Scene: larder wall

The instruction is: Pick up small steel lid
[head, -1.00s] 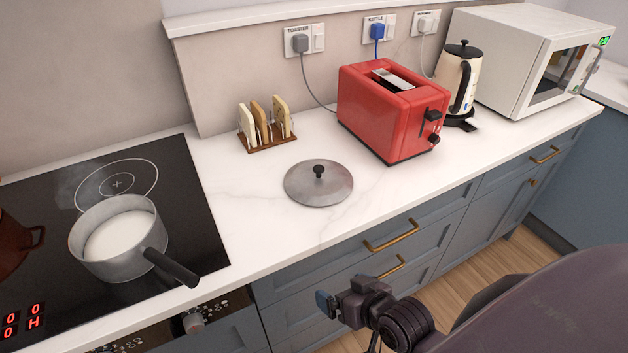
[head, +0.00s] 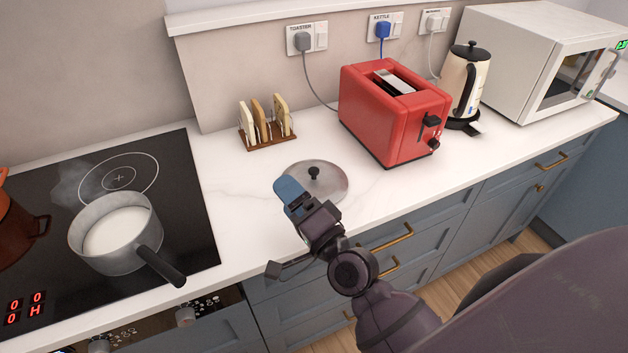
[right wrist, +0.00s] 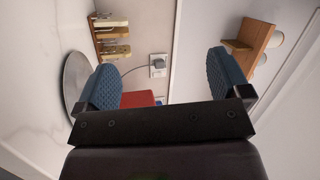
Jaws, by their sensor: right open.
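The small steel lid (head: 330,180) lies flat on the white worktop in front of the red toaster, its black knob pointing up. In the head view my right gripper (head: 288,190) is above the front left part of the lid and hides some of it. In the right wrist view the gripper (right wrist: 160,85) has its two blue finger pads wide apart with nothing between them. The lid (right wrist: 75,85) shows there at the left, partly behind the left pad. My left gripper is not in view.
A pan of white liquid (head: 82,250) steams on the black hob (head: 190,215) at left. A toast rack (head: 268,145) stands behind the lid. The red toaster (head: 385,125), kettle (head: 468,85) and microwave (head: 510,60) stand to the right. Worktop left of the lid is clear.

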